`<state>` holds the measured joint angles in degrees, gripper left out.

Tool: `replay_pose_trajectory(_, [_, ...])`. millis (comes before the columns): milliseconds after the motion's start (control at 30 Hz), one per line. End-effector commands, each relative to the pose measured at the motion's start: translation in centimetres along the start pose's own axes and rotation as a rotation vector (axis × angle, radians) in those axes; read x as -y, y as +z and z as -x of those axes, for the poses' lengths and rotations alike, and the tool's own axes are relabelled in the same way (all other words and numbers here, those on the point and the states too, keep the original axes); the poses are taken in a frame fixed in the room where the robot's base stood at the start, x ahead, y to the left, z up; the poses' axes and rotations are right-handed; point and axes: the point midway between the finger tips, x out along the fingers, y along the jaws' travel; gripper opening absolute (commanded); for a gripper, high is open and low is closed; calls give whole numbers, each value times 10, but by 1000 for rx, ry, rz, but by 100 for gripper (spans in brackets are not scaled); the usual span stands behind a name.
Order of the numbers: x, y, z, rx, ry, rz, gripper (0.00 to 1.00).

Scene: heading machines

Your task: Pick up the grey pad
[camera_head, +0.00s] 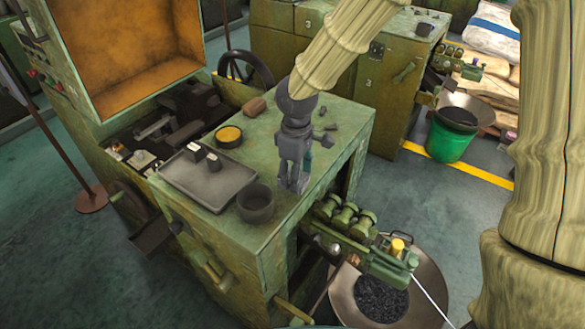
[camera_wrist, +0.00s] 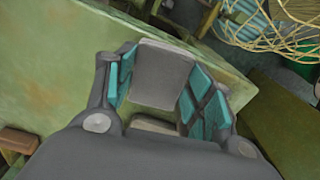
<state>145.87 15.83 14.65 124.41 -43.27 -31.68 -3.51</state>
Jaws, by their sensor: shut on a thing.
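The grey pad (camera_wrist: 161,75) shows in the wrist view as a light grey block between the teal-lined fingers of my gripper (camera_wrist: 160,85). My gripper is shut on it, with one finger on each side. In the head view my gripper (camera_head: 294,180) points down over the right part of the green machine top (camera_head: 265,135). The pad is mostly hidden behind the fingers there. I cannot tell whether the pad touches the surface.
A grey tray (camera_head: 185,185) holding small blocks (camera_head: 205,157), a dark bowl (camera_head: 256,205), a yellow-filled round tin (camera_head: 229,136) and a brown block (camera_head: 254,107) stand left of my gripper. Machine fittings (camera_head: 350,225) jut out at the front right, above a wide pan (camera_head: 425,285).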

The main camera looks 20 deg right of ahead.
Motion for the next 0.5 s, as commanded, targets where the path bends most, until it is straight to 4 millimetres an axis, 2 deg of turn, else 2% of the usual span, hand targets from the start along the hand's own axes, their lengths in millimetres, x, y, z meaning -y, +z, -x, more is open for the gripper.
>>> replay_pose_trajectory(200, [35, 25, 1, 0, 2, 1, 30])
replay_pose_trajectory(500, [67, 48, 7, 0, 1, 1, 30])
